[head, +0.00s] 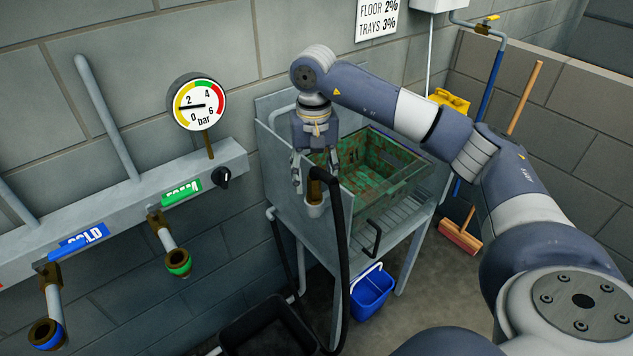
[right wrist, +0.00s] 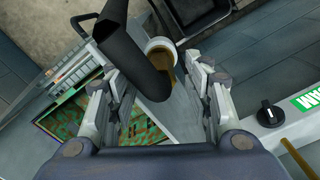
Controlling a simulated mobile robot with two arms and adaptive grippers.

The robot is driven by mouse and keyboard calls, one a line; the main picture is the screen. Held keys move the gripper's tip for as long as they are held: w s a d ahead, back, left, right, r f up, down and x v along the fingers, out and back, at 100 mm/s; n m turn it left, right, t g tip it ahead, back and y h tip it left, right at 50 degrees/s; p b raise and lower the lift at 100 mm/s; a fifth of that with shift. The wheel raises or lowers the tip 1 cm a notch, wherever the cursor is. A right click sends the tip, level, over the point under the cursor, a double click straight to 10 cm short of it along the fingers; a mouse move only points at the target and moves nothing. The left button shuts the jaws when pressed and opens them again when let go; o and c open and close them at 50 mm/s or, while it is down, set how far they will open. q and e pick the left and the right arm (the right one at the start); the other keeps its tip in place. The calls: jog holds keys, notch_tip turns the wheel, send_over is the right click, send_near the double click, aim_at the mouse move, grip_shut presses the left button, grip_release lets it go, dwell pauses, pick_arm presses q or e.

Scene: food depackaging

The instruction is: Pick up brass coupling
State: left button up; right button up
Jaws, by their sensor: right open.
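The brass coupling (head: 315,190) is upright at the end of a black hose (head: 342,230), in a pale cup-like holder (head: 314,210) at the sink's left front corner. My right gripper (head: 314,172) points down over it, with its fingers apart on either side. In the right wrist view my right gripper (right wrist: 158,82) is open, and the coupling (right wrist: 183,98) and the hose (right wrist: 140,65) lie between the fingers. I see no clear contact, and the hose partly hides the coupling. My left gripper is not in view.
The metal sink (head: 290,215) holds a greenish crate (head: 395,155). A wall pipe rail (head: 110,215) with a pressure gauge (head: 198,103) and green and blue outlets is at left. A black bin (head: 270,325) and a blue bucket (head: 372,292) stand below.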

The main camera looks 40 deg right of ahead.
jog(key=shift+f, duration=1.15)
grip_shut()
jog(key=shift+w+r, duration=0.1)
